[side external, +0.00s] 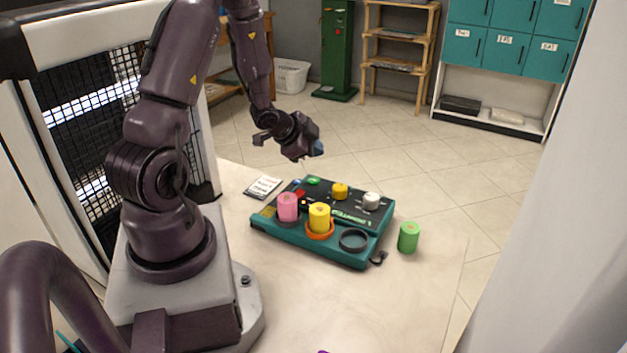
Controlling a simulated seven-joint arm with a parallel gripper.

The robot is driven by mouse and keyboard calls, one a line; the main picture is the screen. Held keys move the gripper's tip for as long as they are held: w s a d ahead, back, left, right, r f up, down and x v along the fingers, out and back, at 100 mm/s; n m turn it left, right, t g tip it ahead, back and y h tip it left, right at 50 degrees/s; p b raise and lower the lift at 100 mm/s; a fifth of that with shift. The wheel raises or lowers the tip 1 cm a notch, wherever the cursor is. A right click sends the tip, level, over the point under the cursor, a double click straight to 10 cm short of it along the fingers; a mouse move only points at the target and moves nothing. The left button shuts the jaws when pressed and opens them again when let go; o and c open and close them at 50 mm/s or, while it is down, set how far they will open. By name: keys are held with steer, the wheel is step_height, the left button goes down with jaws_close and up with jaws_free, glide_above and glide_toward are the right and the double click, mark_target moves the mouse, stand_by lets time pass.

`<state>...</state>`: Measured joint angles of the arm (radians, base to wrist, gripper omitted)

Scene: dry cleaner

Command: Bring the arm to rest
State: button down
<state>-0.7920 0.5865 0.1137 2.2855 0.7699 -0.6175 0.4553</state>
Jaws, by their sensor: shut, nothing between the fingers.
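My gripper (318,149) hangs in the air above and behind the teal board, clear of everything on the table. It is shut and empty, seen small and partly hidden by its own wrist. My arm rises from its base at the left and bends down to the gripper. The teal and black board (310,243) lies on the table. A pink cylinder (288,207) and a yellow cylinder (319,217) stand upright on its front part, the yellow one at an orange ring (320,233). A dark ring (354,240) to their right is empty.
A green cylinder (408,237) stands on the table right of the board. A small yellow piece (340,191) and a white knob (371,200) sit on the board's back part. A card (263,187) lies left of it. The table's right front (420,300) is clear.

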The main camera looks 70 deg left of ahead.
stand_by(0.6)
steer(key=s+n+g, duration=0.1)
steer(key=s+f+n+g, duration=0.1)
steer(key=s+f+g, duration=0.1)
steer(key=s, duration=0.1)
steer(key=shift+a+n, duration=0.15)
steer(key=shift+n, duration=0.25)
steer(key=s+d+r+n+h, duration=0.1)
steer(key=s+d+r, duration=0.2)
steer(key=d+r, duration=0.9)
steer(key=s+d+r+n+h, duration=0.1)
steer(key=s+d+r+h, duration=0.1)
steer(key=d+r, duration=1)
steer(key=s+d, duration=0.1)
steer(key=d, duration=0.2)
steer(key=shift+s+d+r, duration=0.15)
steer(key=shift+d+r, duration=0.15)
steer(key=shift+d, duration=0.05)
